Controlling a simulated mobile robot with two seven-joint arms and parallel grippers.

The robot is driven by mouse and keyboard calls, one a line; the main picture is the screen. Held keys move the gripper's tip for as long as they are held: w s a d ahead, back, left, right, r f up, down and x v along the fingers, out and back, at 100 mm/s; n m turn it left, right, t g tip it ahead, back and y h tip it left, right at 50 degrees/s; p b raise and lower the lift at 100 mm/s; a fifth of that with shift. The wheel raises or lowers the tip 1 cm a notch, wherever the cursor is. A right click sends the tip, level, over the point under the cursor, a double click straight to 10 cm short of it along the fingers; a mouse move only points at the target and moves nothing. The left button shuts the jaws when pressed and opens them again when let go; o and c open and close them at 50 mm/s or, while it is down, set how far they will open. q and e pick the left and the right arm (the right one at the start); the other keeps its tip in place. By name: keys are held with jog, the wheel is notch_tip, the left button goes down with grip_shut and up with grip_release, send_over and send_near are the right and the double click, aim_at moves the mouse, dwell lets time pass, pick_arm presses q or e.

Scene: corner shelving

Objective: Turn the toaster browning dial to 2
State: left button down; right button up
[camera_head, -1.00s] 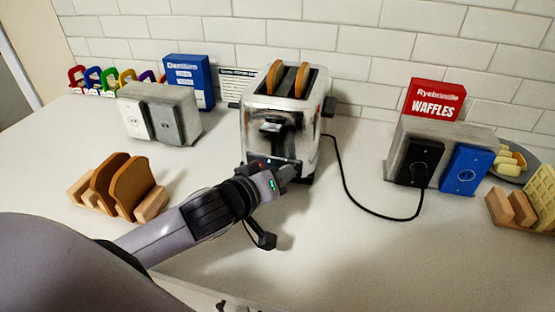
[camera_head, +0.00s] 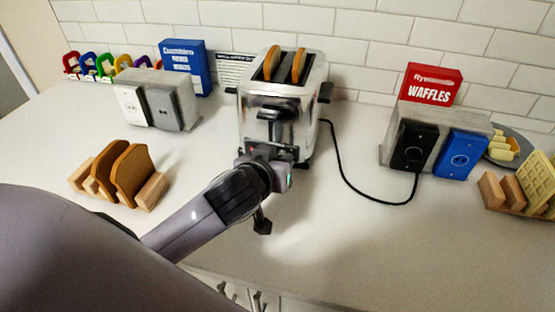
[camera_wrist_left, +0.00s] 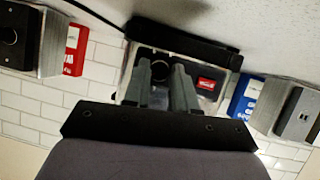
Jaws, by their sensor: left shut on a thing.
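The chrome toaster (camera_head: 284,110) stands upright on the counter with two bread slices (camera_head: 285,65) in its top slots. My left gripper (camera_head: 272,150) is at the toaster's lower front and hides the dial there. In the left wrist view, the dark round browning dial (camera_wrist_left: 160,68) shows between the tips of my left gripper (camera_wrist_left: 162,76), which is shut on it. A small red display (camera_wrist_left: 207,84) is beside it on the toaster's front. The dial's numbers and setting cannot be read. My right gripper is not in view.
A black cord (camera_head: 350,182) runs from the toaster to an outlet box (camera_head: 418,147) at right. A red waffle box (camera_head: 430,85) is behind that. A bread rack (camera_head: 150,190) and switch box (camera_head: 160,97) stand at left. The front counter right of my arm is clear.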

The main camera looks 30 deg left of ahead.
pick_arm(q)
jog(key=c, duration=0.9)
grip_release()
jog(key=a+v, duration=0.1)
jog(key=v, duration=0.6)
jog(key=shift+d, duration=0.5)
jog(key=shift+s, duration=0.1)
